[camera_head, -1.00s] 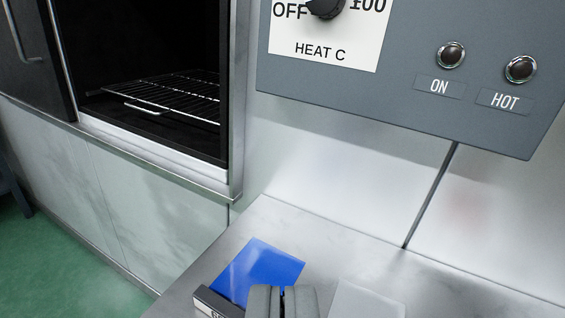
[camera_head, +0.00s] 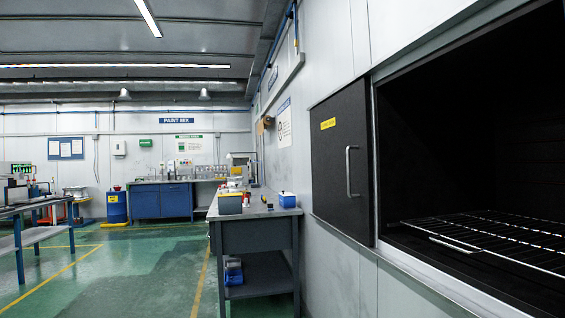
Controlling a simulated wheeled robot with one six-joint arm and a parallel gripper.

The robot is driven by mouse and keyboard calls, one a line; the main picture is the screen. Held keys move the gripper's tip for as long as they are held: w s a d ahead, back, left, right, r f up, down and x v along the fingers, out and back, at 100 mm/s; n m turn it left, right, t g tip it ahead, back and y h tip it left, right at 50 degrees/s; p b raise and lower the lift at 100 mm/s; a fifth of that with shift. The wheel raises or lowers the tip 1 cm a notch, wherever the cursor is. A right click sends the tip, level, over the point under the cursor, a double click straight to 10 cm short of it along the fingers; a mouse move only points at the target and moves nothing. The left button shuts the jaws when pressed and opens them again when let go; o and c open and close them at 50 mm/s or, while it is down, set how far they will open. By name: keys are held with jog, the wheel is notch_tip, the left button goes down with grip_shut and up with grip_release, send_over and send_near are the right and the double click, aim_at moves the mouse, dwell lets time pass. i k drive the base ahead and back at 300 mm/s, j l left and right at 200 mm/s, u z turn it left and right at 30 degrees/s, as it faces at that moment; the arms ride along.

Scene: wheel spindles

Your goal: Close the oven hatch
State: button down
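The oven hatch (camera_head: 332,185) is a dark flat panel with a yellow label near its top. Its upright metal handle (camera_head: 349,172) is near the panel's right edge. The hatch stands to the left of the oven (camera_head: 460,140), whose dark opening is uncovered at the right of the view. A wire rack (camera_head: 485,240) shows inside the oven. My gripper is not in view, and nothing is seen touching the handle.
A grey bench (camera_head: 256,230) with small items stands against the wall beyond the hatch. A blue cabinet (camera_head: 161,201) is at the far wall and a table (camera_head: 40,225) at the left. Green floor (camera_head: 120,275) lies open between them.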

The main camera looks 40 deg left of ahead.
aim_at(341, 143)
jog(key=u, duration=0.85)
jog(key=i+j, duration=0.35)
jog(key=i+j+u, duration=0.1)
jog(key=i+j, duration=0.25)
jog(key=i, duration=0.2)
jog(key=i+j, duration=0.3)
jog(key=i, duration=0.2)
jog(key=i+j, duration=0.3)
jog(key=i, duration=0.15)
jog(key=i+j+u, duration=0.1)
jog(key=i+j, duration=0.2)
jog(key=i, duration=0.15)
